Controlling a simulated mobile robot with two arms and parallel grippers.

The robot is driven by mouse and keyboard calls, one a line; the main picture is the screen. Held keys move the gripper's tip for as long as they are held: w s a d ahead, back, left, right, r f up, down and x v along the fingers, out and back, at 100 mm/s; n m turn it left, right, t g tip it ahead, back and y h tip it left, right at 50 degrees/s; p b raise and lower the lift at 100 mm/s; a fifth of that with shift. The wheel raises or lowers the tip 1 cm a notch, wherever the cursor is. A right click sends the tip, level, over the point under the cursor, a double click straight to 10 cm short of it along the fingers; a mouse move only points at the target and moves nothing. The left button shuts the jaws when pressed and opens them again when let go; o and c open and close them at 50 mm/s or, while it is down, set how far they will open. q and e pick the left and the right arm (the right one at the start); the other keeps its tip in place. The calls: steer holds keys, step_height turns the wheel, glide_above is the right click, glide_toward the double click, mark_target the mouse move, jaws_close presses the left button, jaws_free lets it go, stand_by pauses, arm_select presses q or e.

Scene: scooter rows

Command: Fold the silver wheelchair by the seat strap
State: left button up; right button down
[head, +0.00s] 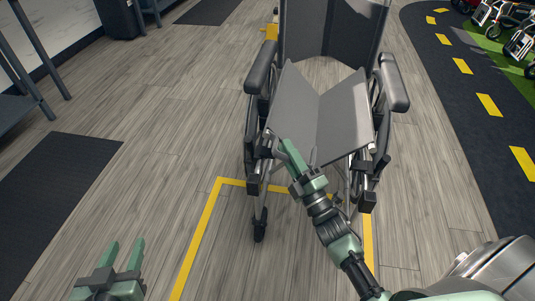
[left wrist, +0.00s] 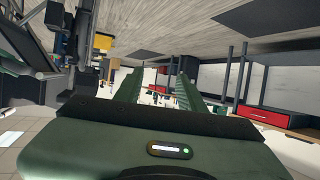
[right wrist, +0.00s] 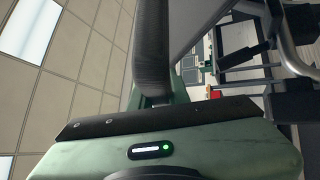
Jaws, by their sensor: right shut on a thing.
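The wheelchair (head: 318,112) stands upright in the middle of the head view, with grey seat panels, dark armrests and a dark backrest. Its seat dips along the middle in a shallow V, and its two sides stand apart. My right gripper (head: 280,148) is at the seat's front left edge, fingers shut. In the right wrist view a dark strap-like band (right wrist: 152,50) runs up from between its fingers; the grip itself is partly hidden. My left gripper (head: 123,256) is open and empty, low at the left, away from the wheelchair. Its spread fingers (left wrist: 157,88) also show in the left wrist view.
A yellow floor line (head: 204,232) runs around the wheelchair's front. A dark mat (head: 52,190) lies at the left, near a dark table frame (head: 30,90). A dark lane with yellow dashes (head: 462,66) and parked wheelchairs (head: 520,40) are at the right. The floor between is clear.

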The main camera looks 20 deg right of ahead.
arm_select(q)
steer(key=s+a+f+g+y+p, duration=0.1)
steer(key=s+a+f+g, duration=0.1)
steer(key=s+f+g, duration=0.3)
steer(key=shift+s+a+f, duration=0.4)
steer(key=shift+s+f, duration=0.4)
steer(key=shift+s, duration=0.05)
arm_select(e)
steer(key=shift+s+d+r+m+t+h, duration=0.5)
steer(key=shift+s+d+r+m+h, duration=0.5)
steer(key=shift+s+d, duration=1.2)
steer(key=shift+s+d+r+m+t+h, duration=0.6)
steer(key=shift+s+d+r+m, duration=0.7)
steer(key=shift+d, duration=1.65)
steer(key=shift+s+d+r+m+t+h, duration=0.4)
steer(key=shift+s+d+r+m+h, duration=0.65)
steer(key=shift+s+d, duration=1.1)
steer(key=shift+w+d, duration=0.45)
